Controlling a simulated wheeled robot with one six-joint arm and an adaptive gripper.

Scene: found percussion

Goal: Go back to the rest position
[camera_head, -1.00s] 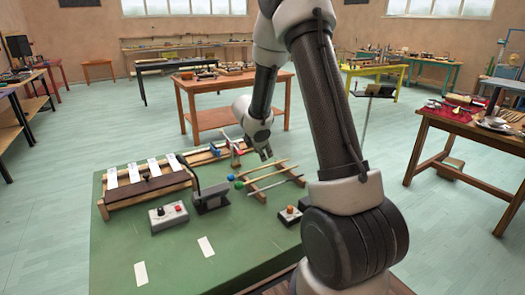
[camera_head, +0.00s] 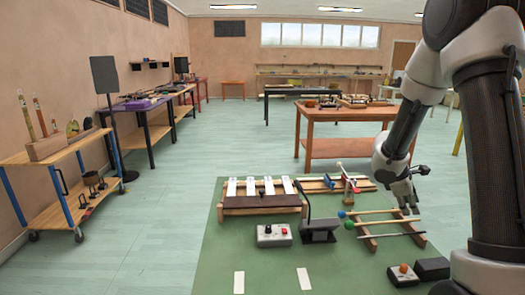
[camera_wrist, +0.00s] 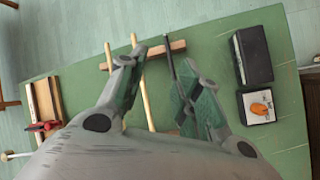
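My gripper (camera_head: 412,198) hangs above the right part of the green table (camera_head: 240,262), over a wooden mallet rack (camera_head: 368,238). In the wrist view my gripper (camera_wrist: 163,52) has its two fingers spread apart, with nothing held between them. Several mallets lie across the rack: one with a green head (camera_head: 349,224), one with a blue head (camera_head: 342,214), and a thin dark stick (camera_wrist: 170,58) that passes behind the fingers in the wrist view. Part of the rack is hidden by the fingers there.
A row of white-topped bars on a wooden frame (camera_head: 262,203) stands at the left. A grey button box (camera_head: 273,236), a dark metal stand (camera_head: 319,232), an orange-knob box (camera_head: 403,275) and a black block (camera_head: 432,268) are on the table. A trolley (camera_head: 60,190) stands far left.

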